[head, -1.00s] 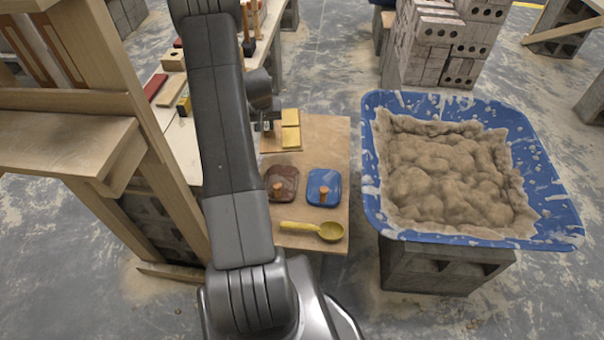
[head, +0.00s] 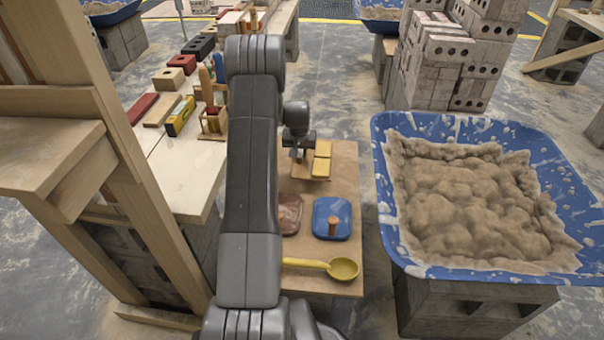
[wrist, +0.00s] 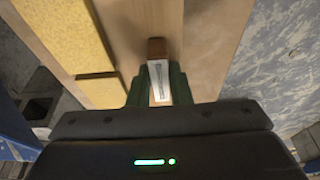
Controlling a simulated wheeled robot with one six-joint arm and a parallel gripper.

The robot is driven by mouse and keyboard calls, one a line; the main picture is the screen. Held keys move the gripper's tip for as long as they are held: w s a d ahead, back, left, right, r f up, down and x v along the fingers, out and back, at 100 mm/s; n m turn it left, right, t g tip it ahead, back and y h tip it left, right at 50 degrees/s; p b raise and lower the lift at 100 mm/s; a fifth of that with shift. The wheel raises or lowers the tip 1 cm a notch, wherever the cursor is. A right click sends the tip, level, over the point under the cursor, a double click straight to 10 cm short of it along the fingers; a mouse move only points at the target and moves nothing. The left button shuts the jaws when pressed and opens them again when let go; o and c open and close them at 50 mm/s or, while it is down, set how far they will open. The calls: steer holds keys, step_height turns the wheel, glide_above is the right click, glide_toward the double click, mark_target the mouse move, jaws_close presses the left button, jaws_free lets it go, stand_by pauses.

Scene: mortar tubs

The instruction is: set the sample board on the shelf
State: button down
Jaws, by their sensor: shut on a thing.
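The sample board (head: 308,172) is a small wooden board with yellow tiles on its right side. My gripper (head: 300,150) is over its left part. In the wrist view, its green fingers (wrist: 158,95) are shut on a brown upright piece with a white label on the board, and the yellow tiles show at left. The board is over the far part of the low wooden table; I cannot tell whether it touches it. A wooden shelf (head: 50,150) juts from the timber frame at the left front; its top looks bare.
On the low table (head: 345,210) lie a brown float (head: 290,213), partly behind my arm, a blue float (head: 332,220) and a yellow scoop (head: 340,268). A blue mortar tub (head: 385,215) stands at right. A pale bench (head: 180,180) holds bricks and a level (head: 180,116).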

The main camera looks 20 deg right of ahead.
mark_target(300, 164)
steer(key=shift+f+b, duration=0.7)
steer(key=shift+f, duration=2.3)
steer(key=c, duration=1.3)
jaws_free()
